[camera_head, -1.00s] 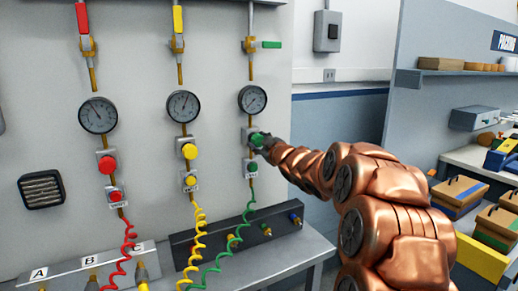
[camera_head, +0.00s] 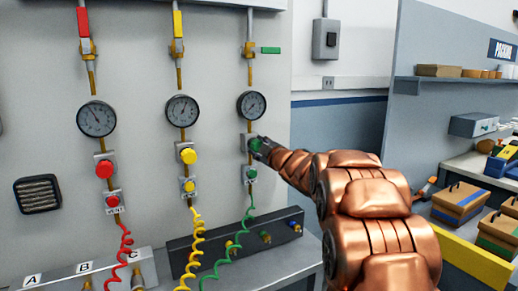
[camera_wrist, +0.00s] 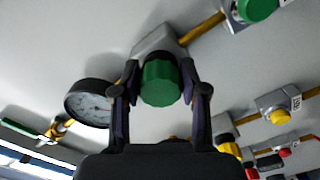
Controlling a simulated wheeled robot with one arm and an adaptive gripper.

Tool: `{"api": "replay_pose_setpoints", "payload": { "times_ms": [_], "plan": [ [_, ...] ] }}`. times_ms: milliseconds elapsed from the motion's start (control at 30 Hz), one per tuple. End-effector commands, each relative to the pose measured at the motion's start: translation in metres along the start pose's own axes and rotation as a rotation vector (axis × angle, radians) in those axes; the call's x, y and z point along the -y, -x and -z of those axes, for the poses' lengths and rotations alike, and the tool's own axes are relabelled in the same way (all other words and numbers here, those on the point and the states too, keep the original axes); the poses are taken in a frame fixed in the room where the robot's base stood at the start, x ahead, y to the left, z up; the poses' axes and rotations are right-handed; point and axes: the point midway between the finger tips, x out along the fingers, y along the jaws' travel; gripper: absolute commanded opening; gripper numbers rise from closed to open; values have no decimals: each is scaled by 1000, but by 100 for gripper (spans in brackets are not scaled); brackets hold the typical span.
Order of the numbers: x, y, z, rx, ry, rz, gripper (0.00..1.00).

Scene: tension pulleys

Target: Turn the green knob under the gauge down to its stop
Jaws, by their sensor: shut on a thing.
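The green knob (camera_head: 255,144) sits on a grey regulator block below the right-hand gauge (camera_head: 252,105). My gripper (camera_head: 262,147) reaches it from the right. In the wrist view, the ribbed knob (camera_wrist: 160,83) is between the two fingers of my gripper (camera_wrist: 161,90), which is shut on it. The knob is still on its block (camera_wrist: 157,43). The gauge (camera_wrist: 90,103) is at the left of the wrist view, partly behind a finger. Its dial is too small to read.
A smaller green button (camera_head: 251,174) is below the knob, with a green coiled hose (camera_head: 238,238) under it. The yellow knob (camera_head: 188,154) and red knob (camera_head: 103,169) are to the left. A green-handled valve (camera_head: 270,50) is above. Open space lies right of the panel.

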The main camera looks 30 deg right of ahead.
Motion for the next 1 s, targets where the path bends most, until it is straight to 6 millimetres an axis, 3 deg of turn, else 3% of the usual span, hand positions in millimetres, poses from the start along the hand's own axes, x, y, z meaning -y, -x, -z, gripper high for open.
{"api": "replay_pose_setpoints", "payload": {
  "times_ms": [100,133,367,767,1000],
  "plan": [
    [0,0,1,-2,2,0,8],
    [0,0,1,-2,2,0,44],
    [0,0,0,-1,1,0,68],
    [0,3,0,1,0,0,69],
    [-1,27,0,2,1,-2,69]
  ]
}}
